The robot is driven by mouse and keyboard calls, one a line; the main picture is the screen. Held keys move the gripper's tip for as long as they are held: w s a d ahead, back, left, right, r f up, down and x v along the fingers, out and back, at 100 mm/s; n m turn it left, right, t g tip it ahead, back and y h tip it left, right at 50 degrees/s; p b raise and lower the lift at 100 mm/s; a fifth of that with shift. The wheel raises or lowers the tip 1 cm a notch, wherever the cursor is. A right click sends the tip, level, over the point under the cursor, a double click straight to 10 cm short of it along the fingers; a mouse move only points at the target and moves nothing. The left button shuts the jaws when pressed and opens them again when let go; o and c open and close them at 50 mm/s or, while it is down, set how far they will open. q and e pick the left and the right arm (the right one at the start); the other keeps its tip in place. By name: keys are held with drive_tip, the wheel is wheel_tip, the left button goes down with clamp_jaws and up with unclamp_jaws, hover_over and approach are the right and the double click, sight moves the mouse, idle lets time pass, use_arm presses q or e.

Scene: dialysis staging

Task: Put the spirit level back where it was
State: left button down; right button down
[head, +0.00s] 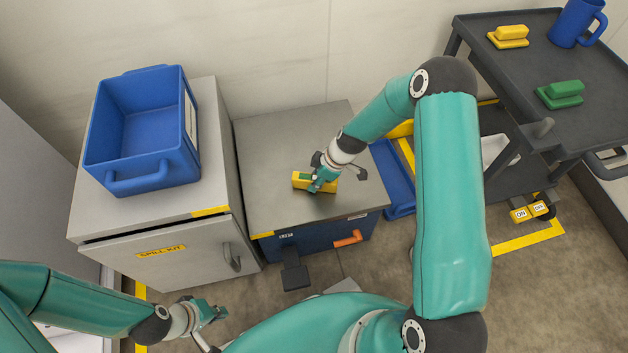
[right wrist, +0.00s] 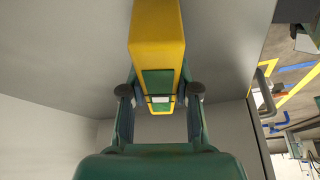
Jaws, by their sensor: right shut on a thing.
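The spirit level is a short yellow bar (head: 300,180) with green parts, at the grey top of the low blue cabinet in the head view. My right gripper (head: 324,184) reaches down onto it and is shut on it. In the right wrist view the spirit level (right wrist: 159,40) runs away from between my right fingertips (right wrist: 160,92). I cannot tell whether its underside touches the cabinet top. My left gripper (head: 214,313) hangs low at the bottom left, away from the level; its finger opening is unclear.
The low cabinet top (head: 270,135) is otherwise clear. Left of it, a blue bin (head: 140,180) stands on the spill kit cabinet (head: 160,253). A dark cart (head: 535,85) at right bears yellow (head: 511,33) and green (head: 563,90) blocks and a blue jug (head: 573,22).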

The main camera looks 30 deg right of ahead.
drive_tip(key=shift+f, duration=0.1)
drive_tip(key=c, duration=0.8)
unclamp_jaws()
drive_tip(key=shift+c, duration=0.2)
